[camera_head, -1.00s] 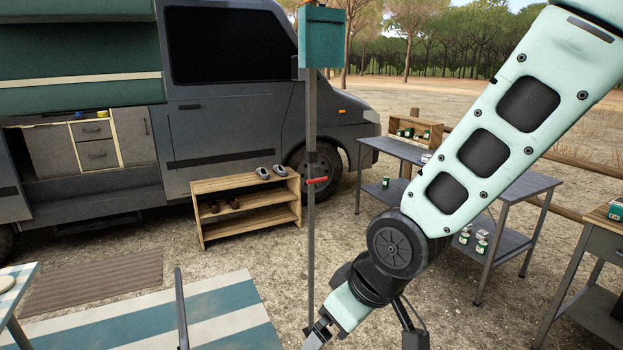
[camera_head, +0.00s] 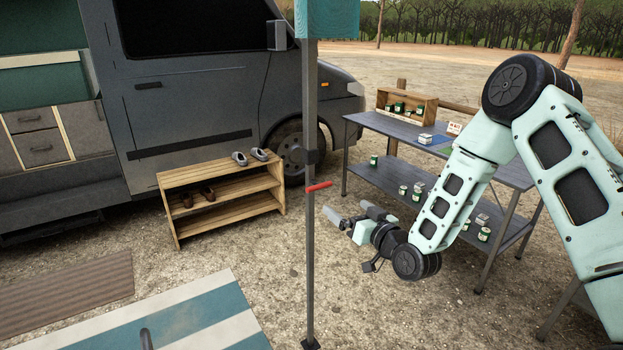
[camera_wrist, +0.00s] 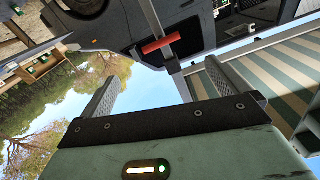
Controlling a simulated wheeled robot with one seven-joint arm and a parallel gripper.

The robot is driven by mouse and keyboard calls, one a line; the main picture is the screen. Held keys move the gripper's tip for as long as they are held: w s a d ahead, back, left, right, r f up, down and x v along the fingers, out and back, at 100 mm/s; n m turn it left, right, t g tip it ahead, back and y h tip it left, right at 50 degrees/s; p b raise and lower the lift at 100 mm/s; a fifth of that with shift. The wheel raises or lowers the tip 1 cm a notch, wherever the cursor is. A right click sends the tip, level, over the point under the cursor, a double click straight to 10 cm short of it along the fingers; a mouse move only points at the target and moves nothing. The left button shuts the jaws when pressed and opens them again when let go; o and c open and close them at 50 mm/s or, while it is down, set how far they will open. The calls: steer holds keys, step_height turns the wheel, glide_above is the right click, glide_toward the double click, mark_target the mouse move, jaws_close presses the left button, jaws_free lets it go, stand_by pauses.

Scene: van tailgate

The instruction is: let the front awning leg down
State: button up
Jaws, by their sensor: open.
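The front awning leg (camera_head: 310,240) is a grey upright post standing on a dark foot on the ground. A red handle (camera_head: 319,187) sticks out from it to the right at about mid-height. My gripper (camera_head: 338,220) is open and empty, just right of the post and a little below the red handle, apart from it. In the wrist view the red handle (camera_wrist: 161,44) lies beyond and between my two spread fingers (camera_wrist: 158,85).
A wooden shoe rack (camera_head: 222,205) stands left of the leg, before the grey van (camera_head: 200,95). A grey workbench (camera_head: 398,140) with small jars stands behind my arm on the right. Gravel around the leg's foot is clear.

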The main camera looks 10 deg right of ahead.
mark_target(314, 181)
steer(key=p+x, duration=0.3)
steer(key=x, duration=1.3)
steer(key=shift+w+a, duration=0.2)
steer(key=shift+w, duration=0.15)
steer(key=c, duration=1.2)
step_height(314, 181, down, 12)
steer(key=b, duration=1)
steer(key=shift+f+b, duration=0.1)
steer(key=shift+b, duration=0.25)
steer(key=shift+c, duration=0.2)
steer(key=o, duration=1.2)
steer(key=shift+o, duration=0.2)
steer(key=b+v, duration=0.1)
steer(key=v, duration=1.6)
steer(key=shift+s, duration=0.2)
steer(key=shift+r, duration=0.2)
